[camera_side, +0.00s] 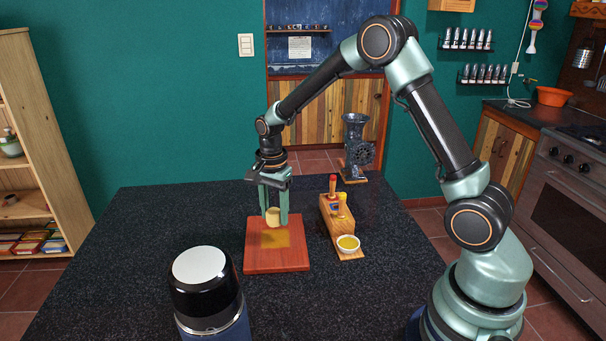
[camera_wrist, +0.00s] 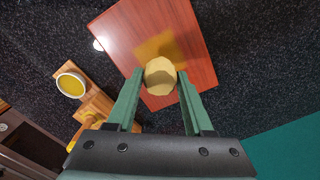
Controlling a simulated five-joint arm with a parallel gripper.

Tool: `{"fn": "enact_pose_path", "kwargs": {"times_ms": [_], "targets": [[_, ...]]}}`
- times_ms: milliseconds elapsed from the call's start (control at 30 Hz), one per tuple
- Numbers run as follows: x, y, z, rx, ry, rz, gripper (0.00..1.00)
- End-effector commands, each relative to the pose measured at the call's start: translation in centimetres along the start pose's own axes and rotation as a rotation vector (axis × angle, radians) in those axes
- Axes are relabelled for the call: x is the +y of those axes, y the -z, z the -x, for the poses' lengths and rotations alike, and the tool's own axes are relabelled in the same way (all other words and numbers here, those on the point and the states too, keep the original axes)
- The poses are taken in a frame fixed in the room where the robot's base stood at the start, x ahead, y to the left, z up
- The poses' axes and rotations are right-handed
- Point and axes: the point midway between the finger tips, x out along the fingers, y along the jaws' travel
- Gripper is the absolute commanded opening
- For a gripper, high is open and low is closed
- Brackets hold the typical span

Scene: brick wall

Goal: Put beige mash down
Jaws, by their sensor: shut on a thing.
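The beige mash (camera_side: 273,217) is a rounded, pale yellow lump between the green fingers of my gripper (camera_side: 273,212). In the wrist view the mash (camera_wrist: 160,77) sits between the two fingertips (camera_wrist: 160,80), and my gripper is shut on it. Below it lies a reddish-brown wooden board (camera_side: 260,262) with a yellowish patch (camera_side: 275,238) on its surface. The board (camera_wrist: 120,40) fills the upper middle of the wrist view. The mash appears over the far part of the board; I cannot tell whether it touches it.
A wooden stand (camera_side: 333,225) with red- and yellow-topped items and a white bowl of yellow stuff (camera_side: 348,244) is right of the board. A grey metal grinder (camera_side: 357,145) stands at the back right. A black-and-white cylinder (camera_side: 203,285) stands in front. The dark counter (camera_side: 150,235) is clear at left.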

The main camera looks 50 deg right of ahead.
Motion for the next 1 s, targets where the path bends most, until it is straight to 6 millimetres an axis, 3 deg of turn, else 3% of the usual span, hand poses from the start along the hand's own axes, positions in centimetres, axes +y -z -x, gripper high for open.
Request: {"fn": "enact_pose_path", "kwargs": {"times_ms": [400, 833, 867, 900, 1000], "targets": [[0.0, 0.0, -4.5, 0.0, 0.0, 0.0, 0.21], [0.0, 0.0, -5.0, 0.0, 0.0, 0.0, 0.21], [0.0, 0.0, -4.9, 0.0, 0.001, 0.0, 0.63], [0.0, 0.0, -4.9, 0.0, 0.001, 0.0, 0.78], [0.0, 0.0, -4.9, 0.0, 0.001, 0.0, 0.82]]}}
